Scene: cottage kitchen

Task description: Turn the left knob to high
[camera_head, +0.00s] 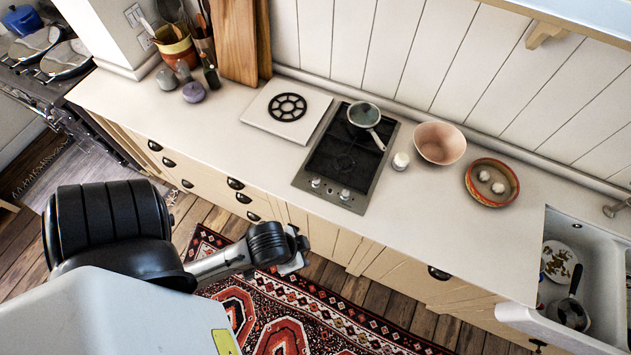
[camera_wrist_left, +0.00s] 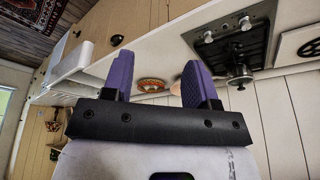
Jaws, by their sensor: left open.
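The cooktop (camera_head: 322,165) is set in the pale counter, with two small metal knobs along its front edge. The left knob (camera_head: 316,183) and the right knob (camera_head: 345,195) stand apart. In the left wrist view, which looks roughly upside down, the left knob (camera_wrist_left: 245,23) is the one nearer the trivet. My left gripper (camera_head: 293,264) hangs in front of the counter, over the rug side and clear of the knobs. Its purple fingers (camera_wrist_left: 157,78) are spread with nothing between them. My right gripper is in neither view.
A small pan (camera_head: 364,114) sits on the cooktop's rear, its handle toward the right. A pink bowl (camera_head: 440,143), a small white jar (camera_head: 400,161) and a red-rimmed dish (camera_head: 491,183) stand to the right. A black trivet (camera_head: 287,107) lies left. The sink (camera_head: 598,282) is far right.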

